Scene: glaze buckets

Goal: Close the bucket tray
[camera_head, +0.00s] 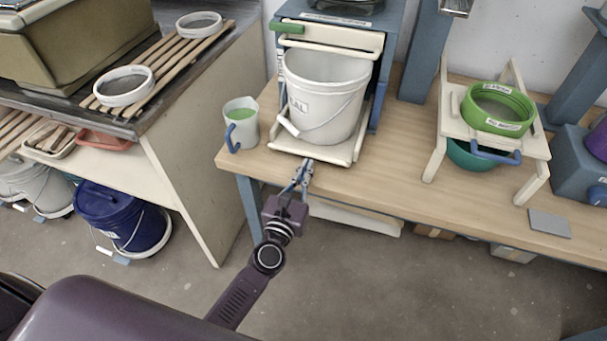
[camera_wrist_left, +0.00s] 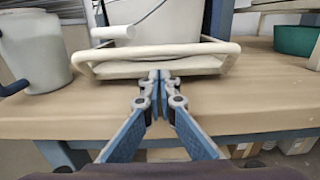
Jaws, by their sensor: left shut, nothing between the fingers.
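The cream bucket tray (camera_head: 312,150) is pulled out of the blue frame (camera_head: 385,75) on the wooden table. A white bucket (camera_head: 325,95) with a wire handle stands upright on it. In the left wrist view, the tray's raised front rail (camera_wrist_left: 215,50) runs across, just beyond my left gripper. My left gripper (camera_head: 304,170) is shut and empty, with its fingertips at the tray's front edge. The wrist view shows the closed fingertips (camera_wrist_left: 159,75) at or very near the tray front; contact is hard to tell. My right gripper is not in view.
A pitcher (camera_head: 241,125) with green contents and a blue handle stands just left of the tray. On the right, a white stand (camera_head: 460,120) holds a green sieve (camera_head: 497,108), with a teal bowl (camera_head: 470,155) below. Bare tabletop (camera_head: 390,170) lies between tray and stand.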

